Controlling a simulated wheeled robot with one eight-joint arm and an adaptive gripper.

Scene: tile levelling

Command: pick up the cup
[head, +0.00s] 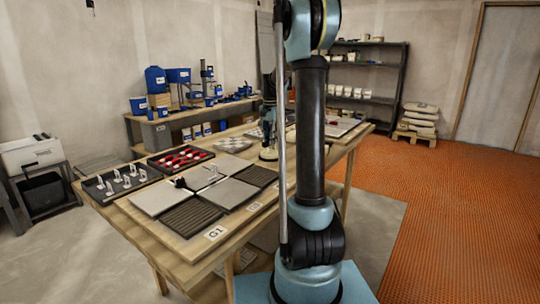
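I cannot single out the cup with certainty. A small dark object with a raised part (181,183) sits at the back edge of a light grey tile on the wooden table (140,231); it could be a suction cup, but it is too small to tell. My arm rises in front of the table and leaves the picture at the top. I cannot make out my gripper or its fingers. A blue-and-black arm-like part (268,145) shows over the table behind my arm; I cannot tell whether it is mine.
The table bears light tiles (225,192), dark ribbed tiles, a tray of white clips (121,183) and a tray of red pieces (181,159). A bench with blue containers (156,80) and shelves (370,68) stand behind. Bags (418,117) lie on a pallet. The orange floor (460,210) is clear.

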